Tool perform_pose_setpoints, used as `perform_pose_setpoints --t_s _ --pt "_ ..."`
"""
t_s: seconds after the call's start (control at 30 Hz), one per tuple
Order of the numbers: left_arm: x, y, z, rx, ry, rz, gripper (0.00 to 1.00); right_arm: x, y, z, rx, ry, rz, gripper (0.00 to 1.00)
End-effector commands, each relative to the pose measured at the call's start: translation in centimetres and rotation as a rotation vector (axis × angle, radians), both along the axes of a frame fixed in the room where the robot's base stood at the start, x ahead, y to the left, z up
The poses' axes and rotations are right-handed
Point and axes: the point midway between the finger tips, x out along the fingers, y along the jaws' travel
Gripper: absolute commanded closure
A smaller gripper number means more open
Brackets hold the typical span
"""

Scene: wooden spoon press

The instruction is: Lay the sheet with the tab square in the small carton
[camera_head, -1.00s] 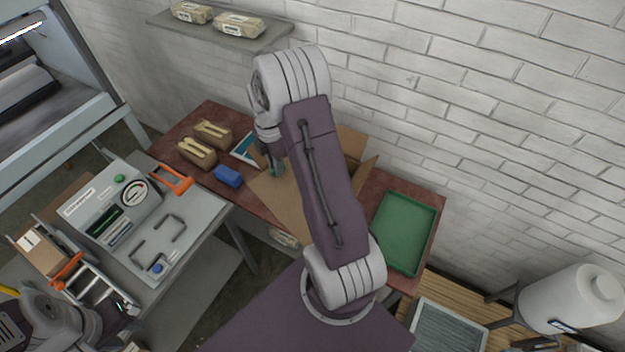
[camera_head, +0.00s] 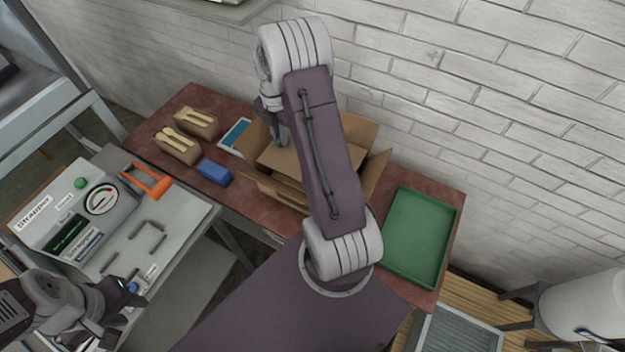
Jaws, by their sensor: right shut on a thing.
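The open carton (camera_head: 372,172) stands on the red-brown bench with its flaps spread outward. A flat brown cardboard sheet (camera_head: 290,162) lies across the carton's opening, between the flaps. Whether it rests on the bottom or is held above it cannot be told. My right gripper (camera_head: 281,142) points down at the sheet's far left edge and is shut on the sheet there, at a small green spot. My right arm hides the sheet's right part and part of the carton. My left gripper (camera_head: 132,290) is at the lower left, over the grey machine table; its jaws are unclear.
A green tray (camera_head: 420,238) sits right of the carton. A blue block (camera_head: 214,172), two brown packs (camera_head: 178,146) of pale wooden pieces and a blue-and-white card (camera_head: 236,134) lie left of it. A grey machine with an orange handle (camera_head: 150,181) stands at the left. A brick wall rises behind.

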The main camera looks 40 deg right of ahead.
Motion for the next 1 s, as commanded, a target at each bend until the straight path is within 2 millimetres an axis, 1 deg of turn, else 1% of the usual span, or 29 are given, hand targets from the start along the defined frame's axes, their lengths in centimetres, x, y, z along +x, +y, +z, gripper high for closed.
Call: perform_pose_setpoints --t_s 0.03,0.23,0.27,0.4,0.5,0.67,0.8,0.9,1.0 --pt "0.0 0.0 -1.0 0.000 0.000 0.000 0.64 0.0 0.0 -1.0 0.000 0.000 0.000 1.00" --pt "0.1 0.0 -0.8 0.000 -0.001 0.000 0.64 0.0 0.0 -1.2 0.001 0.001 0.000 1.00" --pt "0.0 0.0 -0.8 0.000 -0.001 0.000 0.64 -0.1 0.0 -1.7 0.001 0.003 0.000 1.00" --pt "0.1 0.0 -0.7 0.000 -0.001 0.000 0.64 -0.1 0.0 -4.9 0.002 0.006 0.000 1.00" --pt "0.0 0.0 -0.6 0.000 -0.001 0.000 0.64 -0.1 0.0 -6.6 0.001 0.003 0.000 1.00" --pt "0.0 0.0 -0.6 0.000 -0.001 0.000 0.64 0.0 0.0 -7.3 0.001 0.001 -0.001 1.00" --pt "0.0 0.0 -0.5 0.000 -0.001 0.000 0.64 0.0 0.0 -9.6 0.001 0.003 -0.001 1.00" --pt "0.0 0.0 -0.4 0.000 -0.001 0.000 0.64 0.0 0.0 -10.7 0.001 0.001 -0.001 1.00" --pt "0.0 0.0 -0.4 0.000 -0.001 0.000 0.64 0.1 -0.1 -10.9 -0.001 -0.001 -0.001 1.00"
